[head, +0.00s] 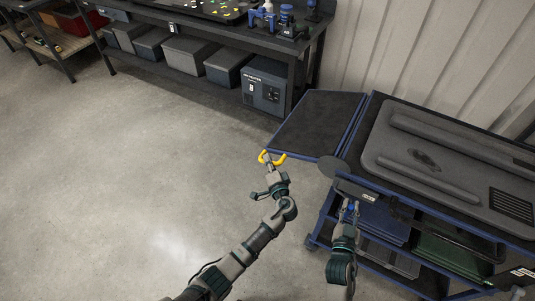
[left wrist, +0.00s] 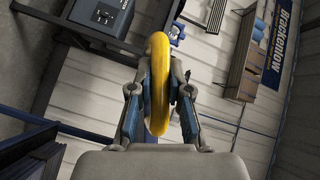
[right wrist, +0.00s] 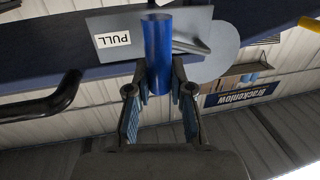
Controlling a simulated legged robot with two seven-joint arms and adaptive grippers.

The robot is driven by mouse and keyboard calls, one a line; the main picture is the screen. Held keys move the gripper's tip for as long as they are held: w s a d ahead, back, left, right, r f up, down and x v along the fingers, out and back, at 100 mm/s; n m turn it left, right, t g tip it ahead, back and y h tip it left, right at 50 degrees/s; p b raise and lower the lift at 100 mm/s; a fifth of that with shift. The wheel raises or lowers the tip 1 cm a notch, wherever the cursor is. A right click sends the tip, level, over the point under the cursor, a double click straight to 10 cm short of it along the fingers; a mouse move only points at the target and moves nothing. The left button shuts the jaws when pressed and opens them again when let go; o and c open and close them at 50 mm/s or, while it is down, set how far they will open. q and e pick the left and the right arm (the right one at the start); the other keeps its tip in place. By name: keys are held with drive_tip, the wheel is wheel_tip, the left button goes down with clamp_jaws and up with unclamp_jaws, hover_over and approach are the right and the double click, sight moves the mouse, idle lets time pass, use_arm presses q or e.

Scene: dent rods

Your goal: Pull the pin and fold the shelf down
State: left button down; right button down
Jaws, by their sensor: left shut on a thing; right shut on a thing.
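The shelf (head: 315,122) is a dark flat panel with blue edges on the left side of the cart, and it looks roughly level with the cart top. A yellow loop handle (head: 280,158) sits at its front corner. My left gripper (head: 267,161) is shut on this handle, which stands between the fingers in the left wrist view (left wrist: 159,85). My right gripper (head: 350,208) is under the cart's front edge, shut on the blue pin (right wrist: 157,50). The pin is by a grey plate (right wrist: 115,22) with a PULL label; its inner end is hidden.
The cart top carries a large grey moulded panel (head: 425,150). Bins (head: 450,256) fill its lower shelves. A black bar handle (right wrist: 50,105) is near my right gripper. A workbench (head: 215,32) with boxes beneath stands behind. The floor left of the shelf is clear.

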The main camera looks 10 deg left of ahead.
use_arm(q)
drive_tip(key=shift+f, duration=0.35)
use_arm(e)
drive_tip(key=shift+r, duration=0.25)
use_arm(q)
drive_tip(key=c, duration=1.1)
unclamp_jaws()
drive_tip(key=v, duration=1.2)
drive_tip(key=shift+d+r, duration=0.1)
drive_tip(key=shift+d, duration=0.05)
